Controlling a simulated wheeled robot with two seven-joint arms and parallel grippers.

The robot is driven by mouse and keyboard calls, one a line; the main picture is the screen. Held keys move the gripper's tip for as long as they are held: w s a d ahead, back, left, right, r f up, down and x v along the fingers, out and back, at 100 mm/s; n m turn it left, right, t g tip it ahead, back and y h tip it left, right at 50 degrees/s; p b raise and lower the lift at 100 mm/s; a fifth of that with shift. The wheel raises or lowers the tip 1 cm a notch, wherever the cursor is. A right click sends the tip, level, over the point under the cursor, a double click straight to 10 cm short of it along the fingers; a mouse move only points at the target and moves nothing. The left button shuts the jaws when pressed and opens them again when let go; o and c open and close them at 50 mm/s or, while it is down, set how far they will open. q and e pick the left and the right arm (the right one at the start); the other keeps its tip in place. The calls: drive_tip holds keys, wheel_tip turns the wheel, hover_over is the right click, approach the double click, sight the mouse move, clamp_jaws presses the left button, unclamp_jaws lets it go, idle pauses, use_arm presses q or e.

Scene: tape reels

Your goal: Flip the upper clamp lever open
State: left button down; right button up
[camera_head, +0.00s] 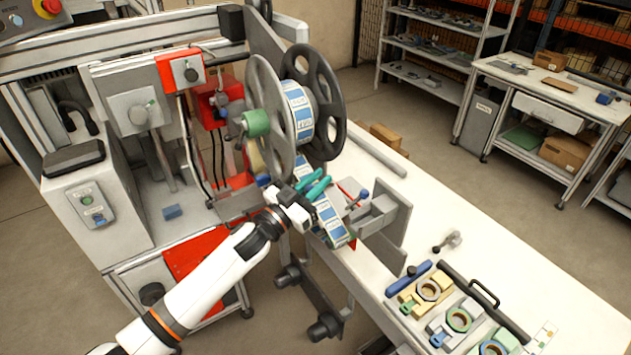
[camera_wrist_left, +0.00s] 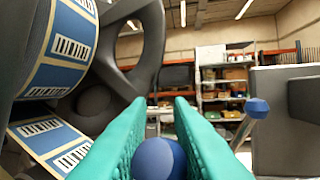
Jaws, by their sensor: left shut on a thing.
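My left gripper (camera_head: 314,188) has teal fingers and reaches in beside the label tape, below the reel. In the left wrist view its fingers (camera_wrist_left: 160,140) are closed around a round blue knob (camera_wrist_left: 158,158), which looks like the end of a clamp lever. The lever's shaft is hidden, and the head view does not show this knob clearly between the fingers. A second lever with a blue knob (camera_head: 364,194) stands tilted to the right of the gripper, apart from it; it also shows in the left wrist view (camera_wrist_left: 257,108). My right gripper is not in view.
The grey reel (camera_head: 268,110) of blue-and-white labels (camera_wrist_left: 70,45) stands just above the gripper. The label strip (camera_head: 331,222) runs down beside it. A grey block (camera_head: 378,215) sits at right. Several coloured clamp parts (camera_head: 430,290) lie on the white bench (camera_head: 480,235).

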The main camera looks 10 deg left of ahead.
use_arm(q)
drive_tip(key=shift+d+f, duration=0.1)
drive_tip(key=shift+f, duration=0.1)
idle(0.3)
drive_tip(key=c, duration=1.5)
unclamp_jaws()
drive_tip(key=shift+c, duration=0.2)
drive_tip(key=shift+o, duration=1.2)
drive_tip(key=shift+w+d, duration=0.1)
drive_tip(key=shift+d, duration=0.1)
drive_tip(key=b+v, duration=0.4)
drive_tip(key=v, duration=0.8)
